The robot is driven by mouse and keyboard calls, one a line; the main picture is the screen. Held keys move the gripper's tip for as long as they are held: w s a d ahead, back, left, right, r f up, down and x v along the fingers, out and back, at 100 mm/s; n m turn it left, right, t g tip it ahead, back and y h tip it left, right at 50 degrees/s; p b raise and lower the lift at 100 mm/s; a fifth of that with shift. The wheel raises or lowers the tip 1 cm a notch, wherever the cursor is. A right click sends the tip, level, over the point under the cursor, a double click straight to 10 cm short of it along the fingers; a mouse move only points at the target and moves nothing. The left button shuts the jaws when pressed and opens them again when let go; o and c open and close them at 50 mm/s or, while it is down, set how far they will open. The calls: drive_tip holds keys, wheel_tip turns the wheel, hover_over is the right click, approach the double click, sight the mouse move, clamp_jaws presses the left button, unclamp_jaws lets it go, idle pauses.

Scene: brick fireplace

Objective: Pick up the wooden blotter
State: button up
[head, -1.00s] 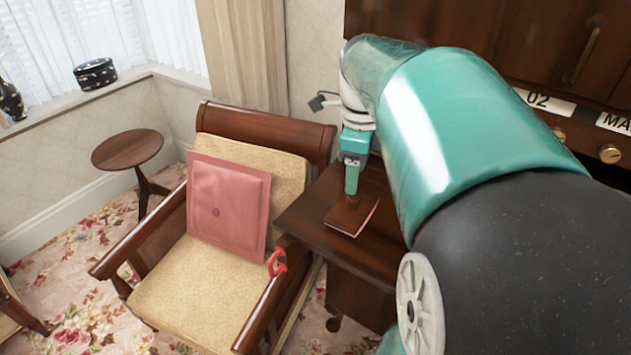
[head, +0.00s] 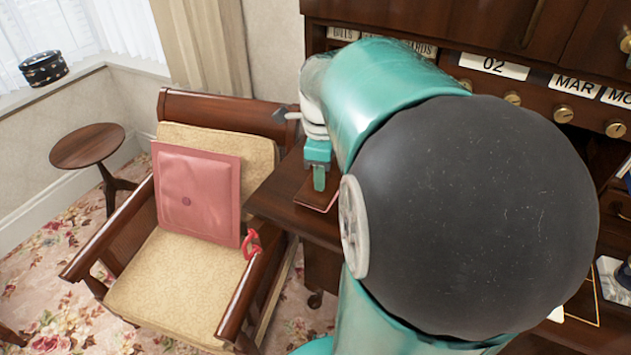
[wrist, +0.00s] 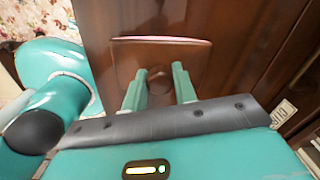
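The wooden blotter (head: 306,192) is a flat brown piece with a pinkish edge, lying on the dark wooden desk (head: 275,198). In the wrist view, the blotter (wrist: 192,56) lies just beyond my fingertips, with a small round knob (wrist: 157,73) at its middle. My gripper (wrist: 160,70) is open, with one green finger on each side of the knob. I cannot tell whether the fingers touch it. In the head view, my gripper (head: 319,178) points down over the blotter, and my arm hides part of the blotter and desk.
A round side table (head: 87,146) stands further left. A dark cabinet with date cards (head: 493,66) rises behind.

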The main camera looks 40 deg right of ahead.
drive_tip(key=c, duration=0.5)
drive_tip(key=shift+o, duration=0.2)
drive_tip(key=shift+r, duration=0.1)
